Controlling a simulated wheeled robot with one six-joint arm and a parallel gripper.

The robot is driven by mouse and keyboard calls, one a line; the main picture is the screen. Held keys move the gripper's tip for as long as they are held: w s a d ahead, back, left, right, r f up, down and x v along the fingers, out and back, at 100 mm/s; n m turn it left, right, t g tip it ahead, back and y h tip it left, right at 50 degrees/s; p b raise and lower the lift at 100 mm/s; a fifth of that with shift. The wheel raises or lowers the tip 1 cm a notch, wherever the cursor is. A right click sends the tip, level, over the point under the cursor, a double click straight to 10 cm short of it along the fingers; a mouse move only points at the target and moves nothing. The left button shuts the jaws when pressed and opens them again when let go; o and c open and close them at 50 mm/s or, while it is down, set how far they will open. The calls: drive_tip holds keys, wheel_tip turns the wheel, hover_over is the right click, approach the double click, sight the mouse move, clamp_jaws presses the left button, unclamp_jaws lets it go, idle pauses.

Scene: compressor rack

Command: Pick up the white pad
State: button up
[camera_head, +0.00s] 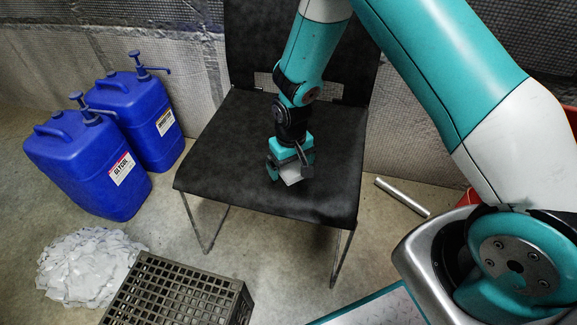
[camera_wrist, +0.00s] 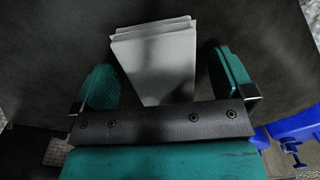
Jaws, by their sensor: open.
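The white pad (camera_wrist: 158,62) lies on the seat of the black chair (camera_head: 245,150). It looks like a small light-grey stack of flat layers. In the head view the pad (camera_head: 291,174) shows at my gripper, partly covered by it. My gripper (camera_head: 288,172) points down over the seat. In the wrist view my gripper (camera_wrist: 163,82) has its two teal fingers apart, one on each side of the pad, with a gap on both sides. The near end of the pad is hidden behind the dark gripper bar.
Two blue jugs (camera_head: 88,160) with pumps stand on the floor at left. A heap of white scraps (camera_head: 88,265) and a dark slatted crate (camera_head: 180,292) lie at front left. A metal tube (camera_head: 402,196) lies right of the chair. The seat around the pad is clear.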

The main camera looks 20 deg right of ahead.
sight(291, 165)
drive_tip(key=c, duration=1.1)
drive_tip(key=shift+r, duration=0.1)
wheel_tip(291, 165, up, 20)
drive_tip(key=p, duration=0.5)
